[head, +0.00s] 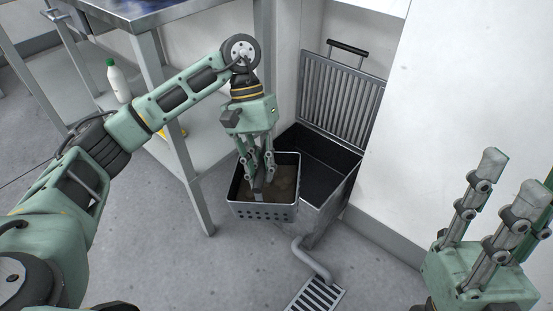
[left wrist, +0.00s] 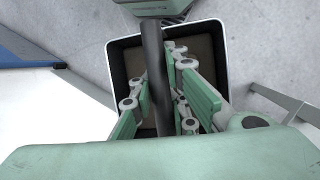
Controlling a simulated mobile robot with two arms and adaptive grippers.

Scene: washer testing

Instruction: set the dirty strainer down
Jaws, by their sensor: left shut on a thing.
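The dirty strainer (head: 262,211) is a square metal basket with holes in its front wall and brown muck inside. My left gripper (head: 260,172) points down into it and is shut on its handle. In the left wrist view the dark handle bar (left wrist: 153,70) runs between the fingers, and the strainer (left wrist: 120,65) surrounds them. The strainer hangs upright at the left side of the open dark trap box (head: 325,163), partly covering it. I cannot tell whether they touch. My right gripper (head: 512,178) is open and empty at the lower right.
A slatted lid (head: 340,95) with a black handle stands open behind the box. A pipe (head: 312,258) runs to a floor grate (head: 316,296). A table leg (head: 180,145) and a lower shelf with a white bottle (head: 118,82) are at left. Front-left floor is clear.

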